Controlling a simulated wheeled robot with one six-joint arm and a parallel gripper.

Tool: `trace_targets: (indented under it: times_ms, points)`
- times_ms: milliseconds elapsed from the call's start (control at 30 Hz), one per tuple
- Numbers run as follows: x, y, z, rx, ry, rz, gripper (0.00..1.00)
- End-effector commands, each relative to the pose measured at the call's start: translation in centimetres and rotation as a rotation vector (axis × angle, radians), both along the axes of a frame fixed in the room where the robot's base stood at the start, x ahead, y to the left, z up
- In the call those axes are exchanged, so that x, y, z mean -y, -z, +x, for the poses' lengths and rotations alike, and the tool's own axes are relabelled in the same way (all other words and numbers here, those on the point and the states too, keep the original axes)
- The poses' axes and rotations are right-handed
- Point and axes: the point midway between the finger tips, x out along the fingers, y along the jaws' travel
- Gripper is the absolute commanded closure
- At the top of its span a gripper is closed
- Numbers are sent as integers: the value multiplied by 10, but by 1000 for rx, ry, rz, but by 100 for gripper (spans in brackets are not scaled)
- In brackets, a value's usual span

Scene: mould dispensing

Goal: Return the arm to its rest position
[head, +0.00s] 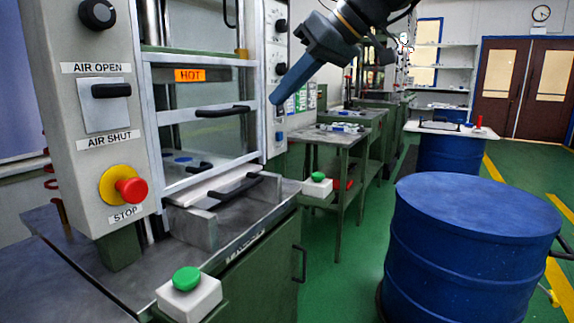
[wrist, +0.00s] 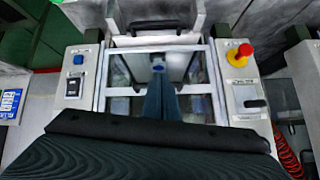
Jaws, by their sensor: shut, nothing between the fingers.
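My gripper (head: 278,98) hangs in the air at the top centre of the head view, in front of the right post of the press. Its dark blue-grey fingers point down and to the left. In the wrist view the fingers of my gripper (wrist: 168,92) lie together, shut and empty, over the press front. The rest of my arm runs out of the top of the head view.
The press guard (head: 205,120) with a HOT label is at left. A red stop button (head: 131,190) and green button (head: 186,278) stick out nearby. A blue drum (head: 465,250) stands at right. Green floor (head: 345,260) is clear between.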

Motion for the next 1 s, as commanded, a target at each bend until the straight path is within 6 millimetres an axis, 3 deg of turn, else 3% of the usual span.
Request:
trace_targets:
  times_ms: [33, 100, 300, 500, 767, 1000]
  points:
    - [2, 33, -14, -76, 36, -31, 100]
    - [8, 78, -35, -179, 100, -80, 100]
    - [37, 193, -104, -414, 285, -243, 100]
    - [69, 270, -168, -541, 430, -383, 100]
    - [107, 333, -234, -616, 559, -521, 100]
    - [121, 314, -233, -629, 616, -522, 100]
